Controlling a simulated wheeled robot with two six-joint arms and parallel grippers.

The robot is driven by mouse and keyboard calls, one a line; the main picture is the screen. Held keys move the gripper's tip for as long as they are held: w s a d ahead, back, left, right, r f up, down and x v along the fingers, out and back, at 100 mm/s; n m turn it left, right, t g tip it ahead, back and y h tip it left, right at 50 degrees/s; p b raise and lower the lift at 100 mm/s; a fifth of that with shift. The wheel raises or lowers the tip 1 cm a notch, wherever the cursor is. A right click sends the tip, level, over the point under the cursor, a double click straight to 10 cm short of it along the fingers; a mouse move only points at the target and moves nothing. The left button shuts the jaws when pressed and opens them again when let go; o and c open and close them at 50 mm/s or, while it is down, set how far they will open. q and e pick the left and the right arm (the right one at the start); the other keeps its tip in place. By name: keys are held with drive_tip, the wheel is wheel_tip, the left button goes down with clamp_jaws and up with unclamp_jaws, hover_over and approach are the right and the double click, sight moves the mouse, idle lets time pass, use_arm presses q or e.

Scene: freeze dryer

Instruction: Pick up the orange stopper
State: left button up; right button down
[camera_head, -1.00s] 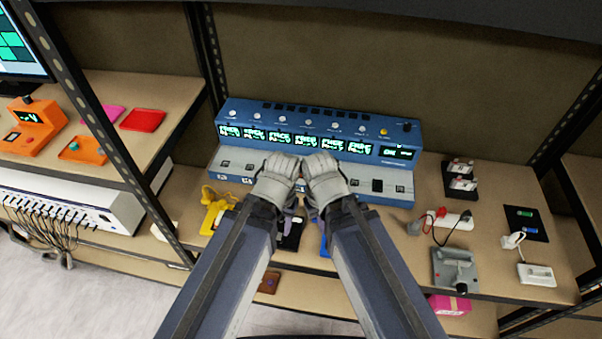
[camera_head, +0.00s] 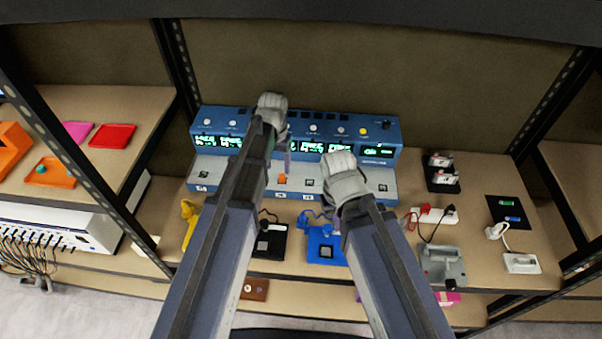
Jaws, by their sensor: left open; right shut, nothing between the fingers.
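The small orange stopper (camera_head: 282,179) shows on the grey front ledge of the blue device (camera_head: 214,117), near its middle. My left gripper (camera_head: 287,150) is over the device, with its thin fingers hanging down just above the stopper. It is open, and whether it touches the stopper cannot be told. My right gripper (camera_head: 343,185) is shut and empty over the ledge, to the right of the stopper. Its fingertips are mostly hidden behind its own body.
Yellow (camera_head: 188,222), black (camera_head: 271,238) and blue (camera_head: 322,246) small devices stand along the shelf's front. Right of them are a power strip (camera_head: 436,214), a grey unit (camera_head: 443,265) and a black rack (camera_head: 441,181). A metal upright (camera_head: 80,165) stands at left.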

sight(282, 175)
use_arm(q)
drive_tip(key=shift+w, duration=1.15)
drive_tip(key=shift+s+f+b, duration=0.15)
drive_tip(key=shift+f+b, duration=0.15)
drive_tip(key=shift+b, duration=0.1)
drive_tip(key=f+b, duration=0.4)
drive_tip(key=f, duration=0.1)
drive_tip(key=f+b, duration=0.2)
drive_tip(key=b, duration=0.1)
drive_tip(key=shift+w+d+f, duration=0.2)
drive_tip(key=shift+w+d, duration=0.05)
drive_tip(key=shift+d, duration=0.05)
use_arm(e)
drive_tip(key=f, duration=0.8)
drive_tip(key=shift+d, duration=0.35)
use_arm(q)
drive_tip(key=shift+r, duration=0.1)
use_arm(e)
drive_tip(key=shift+r, duration=0.15)
use_arm(q)
clamp_jaws()
